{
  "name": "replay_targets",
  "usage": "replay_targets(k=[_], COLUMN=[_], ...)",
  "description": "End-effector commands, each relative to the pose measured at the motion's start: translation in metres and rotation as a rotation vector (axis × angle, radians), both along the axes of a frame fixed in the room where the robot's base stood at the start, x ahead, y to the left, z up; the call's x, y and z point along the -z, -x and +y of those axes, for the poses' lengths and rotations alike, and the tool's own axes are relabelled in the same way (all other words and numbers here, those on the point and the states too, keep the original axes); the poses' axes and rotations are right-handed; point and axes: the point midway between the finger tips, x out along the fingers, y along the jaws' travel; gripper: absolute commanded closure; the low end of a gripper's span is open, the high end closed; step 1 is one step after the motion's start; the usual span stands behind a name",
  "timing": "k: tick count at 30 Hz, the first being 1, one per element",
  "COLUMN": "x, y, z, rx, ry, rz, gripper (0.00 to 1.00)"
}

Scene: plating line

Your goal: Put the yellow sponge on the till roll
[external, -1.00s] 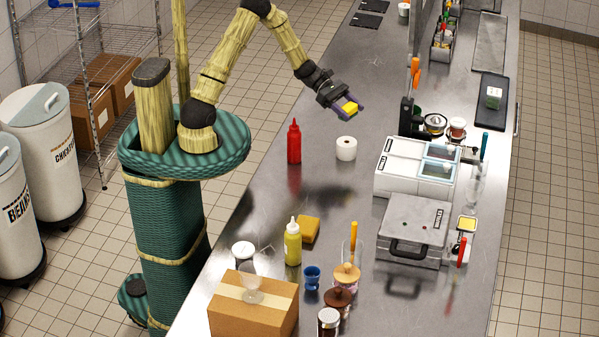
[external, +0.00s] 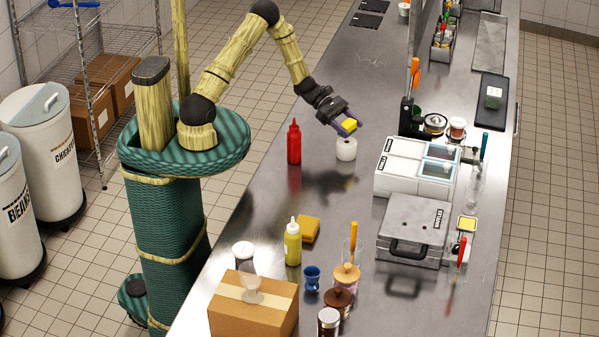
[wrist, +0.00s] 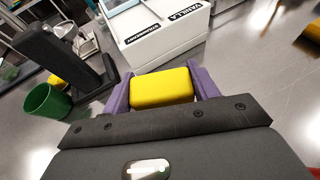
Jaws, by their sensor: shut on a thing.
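The yellow sponge (external: 351,123) is a small yellow block held between the purple fingers of my gripper (external: 346,126). In the wrist view the sponge (wrist: 161,88) sits between the two fingertips (wrist: 161,86), which press on its left and right sides. The white till roll (external: 346,149) stands upright on the steel counter. My gripper and the sponge are just above the till roll in the external view, with a small gap showing between them. The till roll does not show in the wrist view.
A red squeeze bottle (external: 294,142) stands left of the till roll. A white two-lid container (external: 408,169) stands to the right. The counter (external: 330,200) between is clear.

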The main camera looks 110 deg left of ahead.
Motion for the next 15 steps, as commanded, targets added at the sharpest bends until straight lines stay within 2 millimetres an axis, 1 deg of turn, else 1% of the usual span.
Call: replay_targets(k=[3,6,9,15], x=[0.016,0.028,0.033,0.034], y=[0.000,0.000,0.000,0.000], z=[-0.001,-0.001,0.000,0.000], rx=[0.000,0.000,0.000,0.001], ry=[0.006,0.004,0.002,0.001], rz=[0.002,0.002,0.001,0.001], gripper=[0.62,0.62,0.62,0.62])
